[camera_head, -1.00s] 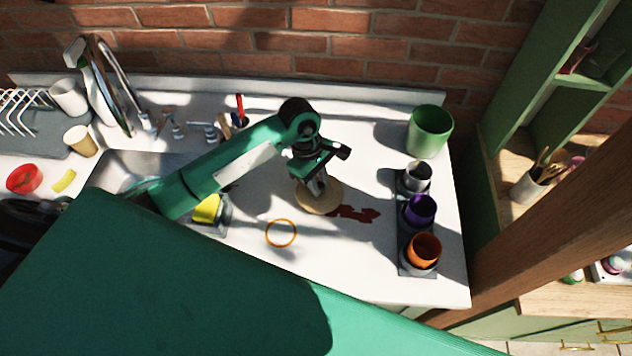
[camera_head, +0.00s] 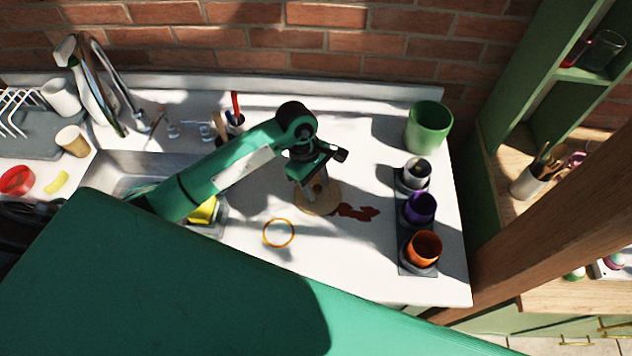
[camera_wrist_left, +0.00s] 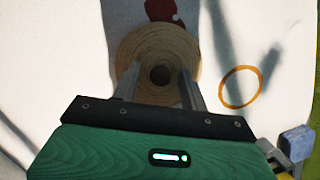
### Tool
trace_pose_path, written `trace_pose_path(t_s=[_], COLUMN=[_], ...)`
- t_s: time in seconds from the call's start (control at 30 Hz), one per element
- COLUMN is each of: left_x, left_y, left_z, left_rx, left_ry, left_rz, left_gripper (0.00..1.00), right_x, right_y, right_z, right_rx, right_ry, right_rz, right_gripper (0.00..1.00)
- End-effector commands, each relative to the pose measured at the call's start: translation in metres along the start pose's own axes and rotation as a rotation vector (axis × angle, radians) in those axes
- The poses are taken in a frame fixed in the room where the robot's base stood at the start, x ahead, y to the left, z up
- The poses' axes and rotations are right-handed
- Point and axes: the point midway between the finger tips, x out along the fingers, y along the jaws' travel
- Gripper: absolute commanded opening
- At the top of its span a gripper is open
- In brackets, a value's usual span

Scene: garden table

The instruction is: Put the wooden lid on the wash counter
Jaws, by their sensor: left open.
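The round wooden lid (camera_head: 328,205) lies on the white wash counter (camera_head: 345,270), next to a dark red stain. In the left wrist view the lid (camera_wrist_left: 185,50) shows a round knob with a dark centre (camera_wrist_left: 160,75). My left gripper (camera_head: 315,192) is directly over the lid. Its two fingers stand apart on either side of the knob, so it is open and not closed on the lid. The left wrist view shows the same gripper (camera_wrist_left: 160,92). My right gripper is not in view.
A dark tray with grey, purple and orange cups (camera_head: 424,248) stands at right, with a green pot (camera_head: 428,126) behind. The sink (camera_head: 140,170) is at left. The counter's front middle is clear.

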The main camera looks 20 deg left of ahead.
Motion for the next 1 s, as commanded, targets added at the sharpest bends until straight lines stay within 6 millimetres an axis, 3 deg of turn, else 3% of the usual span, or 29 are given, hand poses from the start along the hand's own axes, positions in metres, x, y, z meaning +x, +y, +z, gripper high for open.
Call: trace_pose_path(t_s=[0.07,0.3,0.6,0.8,1.0], left_x=[-0.005,-0.045,-0.1,-0.118,-0.123], left_y=[0.0,0.001,0.001,0.001,0.0], left_z=[0.002,-0.002,-0.001,0.0,0.001], left_rx=[-0.001,0.002,0.001,0.0,0.0], left_ry=[-0.001,0.004,0.003,0.001,0.0], left_rz=[-0.001,0.006,0.003,0.001,-0.001], left_gripper=[0.44,0.44,0.44,0.44,0.44], right_x=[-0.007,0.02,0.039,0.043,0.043], right_y=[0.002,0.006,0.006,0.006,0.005], right_z=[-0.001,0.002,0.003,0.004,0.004], right_rx=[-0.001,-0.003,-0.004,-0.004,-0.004], right_ry=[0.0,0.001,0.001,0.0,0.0], right_rz=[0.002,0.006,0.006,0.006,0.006], right_gripper=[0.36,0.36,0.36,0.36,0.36])
